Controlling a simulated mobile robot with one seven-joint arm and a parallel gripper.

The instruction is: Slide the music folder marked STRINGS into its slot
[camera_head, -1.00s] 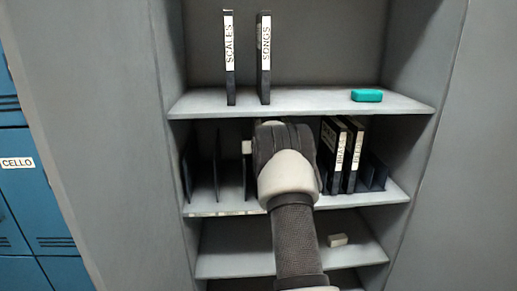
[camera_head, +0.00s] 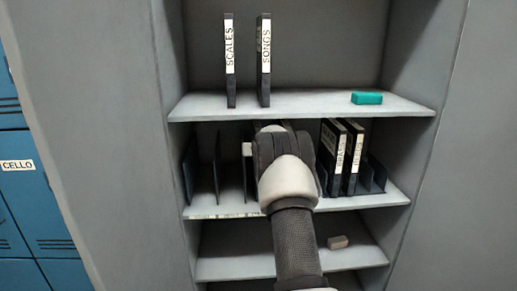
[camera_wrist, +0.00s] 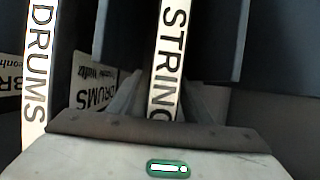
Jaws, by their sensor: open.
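The STRINGS folder (camera_wrist: 168,60) stands upright in the wrist view, its white spine label facing me, with dark dividers at its sides. My gripper (camera_wrist: 160,100) is open, with its pale fingers on either side of the lower part of the spine in that view. I cannot tell whether they touch it or how deep the folder sits. In the head view my gripper (camera_head: 285,140) is at the middle shelf (camera_head: 230,208) and hides the STRINGS folder. The DRUMS folder (camera_wrist: 40,75) stands beside it in the wrist view, and right of my gripper in the head view (camera_head: 328,160).
Another labelled folder (camera_head: 355,158) stands right of DRUMS. Thin dividers (camera_head: 217,168) mark slots at left. SCALES (camera_head: 230,60) and SONGS (camera_head: 264,60) stand on the upper shelf near a teal block (camera_head: 367,98).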

